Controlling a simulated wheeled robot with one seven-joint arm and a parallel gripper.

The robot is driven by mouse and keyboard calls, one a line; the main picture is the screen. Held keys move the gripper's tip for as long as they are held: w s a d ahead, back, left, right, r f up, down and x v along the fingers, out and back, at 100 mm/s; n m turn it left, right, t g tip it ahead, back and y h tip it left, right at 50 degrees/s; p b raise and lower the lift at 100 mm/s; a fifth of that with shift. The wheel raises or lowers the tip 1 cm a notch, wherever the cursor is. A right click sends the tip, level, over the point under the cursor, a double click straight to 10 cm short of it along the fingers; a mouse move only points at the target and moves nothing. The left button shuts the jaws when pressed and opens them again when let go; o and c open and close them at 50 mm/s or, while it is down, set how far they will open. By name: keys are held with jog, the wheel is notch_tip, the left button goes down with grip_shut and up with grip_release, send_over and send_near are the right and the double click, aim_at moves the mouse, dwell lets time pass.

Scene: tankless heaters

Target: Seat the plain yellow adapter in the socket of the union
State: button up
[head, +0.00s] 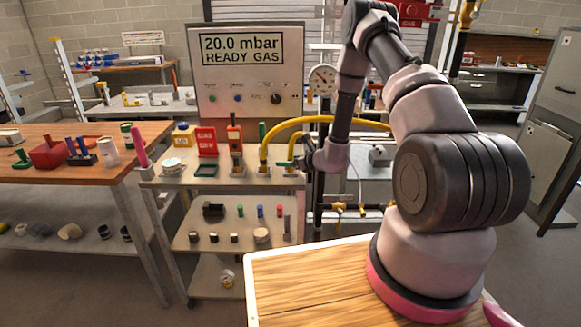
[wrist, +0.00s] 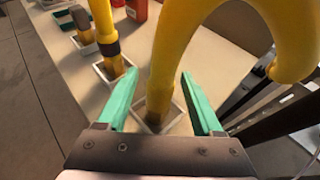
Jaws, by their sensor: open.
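A plain yellow curved pipe piece (wrist: 172,55), which looks like the adapter, stands in a white-framed square holder (wrist: 140,122) in the wrist view. My gripper (wrist: 158,82) is open, its green fingers one on each side of this piece; I cannot tell whether they touch it. A second yellow piece with a dark band (wrist: 105,40) stands in the holder to its left. In the head view, my gripper (head: 283,163) is low at the right end of the cart top, beside the yellow curved pieces (head: 295,122). I cannot make out the union's socket for certain.
Brass-yellow fittings (head: 340,208) sit on piping right of the cart. A gas panel (head: 247,70) stands behind.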

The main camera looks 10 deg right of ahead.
jog(key=shift+x, duration=0.8)
grip_shut()
jog(key=shift+r, duration=0.15)
